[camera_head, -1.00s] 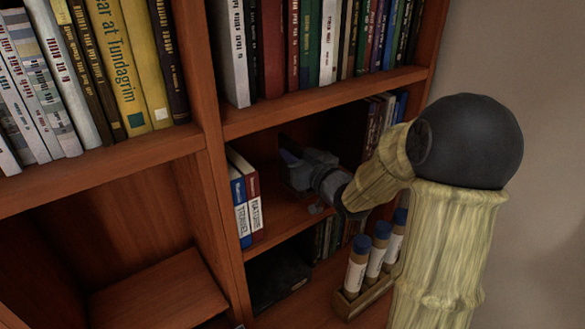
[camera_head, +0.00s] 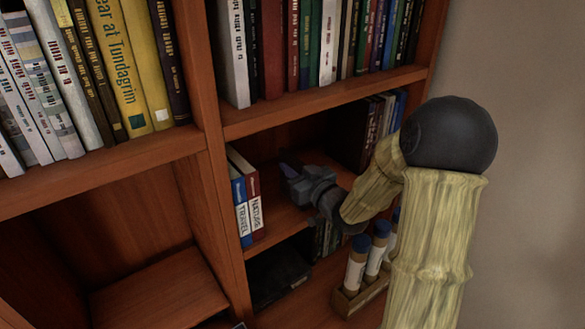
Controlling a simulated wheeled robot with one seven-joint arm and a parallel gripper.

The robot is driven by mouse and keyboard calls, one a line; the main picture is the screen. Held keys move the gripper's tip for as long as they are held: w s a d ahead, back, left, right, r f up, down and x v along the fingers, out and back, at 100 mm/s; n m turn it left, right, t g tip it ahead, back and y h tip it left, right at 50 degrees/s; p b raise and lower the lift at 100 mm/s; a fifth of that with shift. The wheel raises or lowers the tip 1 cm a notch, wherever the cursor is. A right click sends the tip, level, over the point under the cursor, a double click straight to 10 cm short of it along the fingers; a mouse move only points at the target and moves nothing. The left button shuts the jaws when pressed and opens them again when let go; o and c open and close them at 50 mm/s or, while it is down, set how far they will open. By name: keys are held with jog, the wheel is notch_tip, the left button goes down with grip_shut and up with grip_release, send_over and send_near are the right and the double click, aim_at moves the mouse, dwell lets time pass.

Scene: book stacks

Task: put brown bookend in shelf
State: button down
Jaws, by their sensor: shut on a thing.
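My gripper (camera_head: 291,171) reaches into the middle right compartment of the wooden shelf (camera_head: 237,259). It is grey and points to the back left, above the compartment floor, right of two standing books. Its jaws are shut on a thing. I take this to be the brown bookend, but it does not stand out from the dark wood, and its outline and contact with the shelf are hidden. My pale, bamboo-textured arm covers the right part of the compartment.
A blue book (camera_head: 240,203) and a red book (camera_head: 253,193) stand at the compartment's left wall. More books (camera_head: 379,125) stand at its right end. Below are a dark box (camera_head: 277,277) and a rack with blue-capped tubes (camera_head: 356,264). The upper shelves hold many books. The lower left compartment looks mostly empty.

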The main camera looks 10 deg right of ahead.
jog(key=c, duration=1.4)
grip_release()
jog(key=shift+w, duration=0.1)
jog(key=b+v, duration=0.4)
jog(key=v, duration=0.8)
